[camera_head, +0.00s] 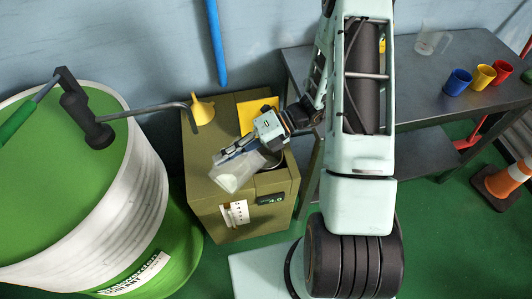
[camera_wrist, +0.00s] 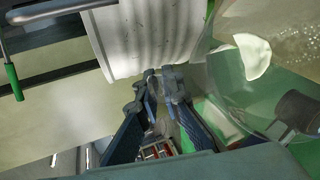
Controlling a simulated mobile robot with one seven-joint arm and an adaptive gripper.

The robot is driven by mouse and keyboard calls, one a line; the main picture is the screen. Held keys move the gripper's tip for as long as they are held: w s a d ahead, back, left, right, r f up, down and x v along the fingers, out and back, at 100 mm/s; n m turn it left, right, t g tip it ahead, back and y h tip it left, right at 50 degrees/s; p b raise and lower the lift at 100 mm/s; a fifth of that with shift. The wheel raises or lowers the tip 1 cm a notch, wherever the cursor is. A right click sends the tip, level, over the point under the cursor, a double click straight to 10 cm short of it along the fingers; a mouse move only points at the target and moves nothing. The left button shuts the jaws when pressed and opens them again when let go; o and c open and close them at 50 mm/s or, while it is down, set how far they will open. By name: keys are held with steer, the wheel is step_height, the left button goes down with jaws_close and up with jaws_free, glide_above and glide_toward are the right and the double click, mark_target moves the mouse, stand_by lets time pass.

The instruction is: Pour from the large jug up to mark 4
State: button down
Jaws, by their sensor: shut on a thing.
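My gripper (camera_head: 238,150) is shut on a clear jug (camera_head: 236,172) above the front of an olive box. The jug is tilted, its lower end towards the front left. In the wrist view, my fingers (camera_wrist: 163,85) are close together beside the jug's clear wall (camera_wrist: 232,85). I cannot make out its level marks or how much liquid it holds. A second clear jug (camera_head: 432,40) stands on the grey table at the back right. I cannot tell whether anything is pouring.
A green-topped white drum (camera_head: 150,185) stands left. Blue (camera_head: 457,82), yellow (camera_head: 482,77) and red (camera_head: 502,72) cups stand on the grey table (camera_head: 420,110).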

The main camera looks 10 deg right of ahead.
mark_target(215, 168)
steer(key=shift+s+a+f+n+t+h, duration=0.15)
steer(key=shift+s+a+h, duration=0.2)
steer(key=shift+a+h, duration=0.1)
steer(key=shift+s+a+f+n+t+h, duration=0.1)
steer(key=shift+s+a+n+t+h, duration=0.05)
steer(key=shift+s+a+h, duration=0.2)
steer(key=shift+s+a+f+h+b, duration=0.25)
steer(key=shift+a+f+h+b, duration=0.2)
steer(key=shift+h+b, duration=0.3)
steer(key=shift+a+r+n+t+p, duration=0.2)
steer(key=shift+r+n+t+p, duration=0.1)
steer(key=shift+r+p, duration=0.1)
steer(key=shift+s+a+r+t+h+p, duration=0.15)
steer(key=shift+s+a+t+h+p, duration=0.2)
steer(key=shift+h, duration=0.4)
steer(key=shift+s+a+f+n+t+h+b, duration=0.1)
steer(key=shift+a+f+n+t+h+b, duration=0.1)
steer(key=shift+f+h+b, duration=0.2)
steer(key=shift+s+a+f+n+t+h+b, duration=0.15)
steer(key=shift+f+h+b, duration=0.15)
steer(key=shift+f+b, duration=0.15)
steer(key=s+a+f+n+t+h+b, duration=0.1)
steer(key=a+f+t+h+b, duration=0.2)
steer(key=f+h+b, duration=0.3)
steer(key=shift+s+a+f+t+b, duration=0.3)
steer(key=shift+a+f+b, duration=0.4)
steer(key=shift+b, duration=1.85)
steer(key=shift+w+a, duration=0.1)
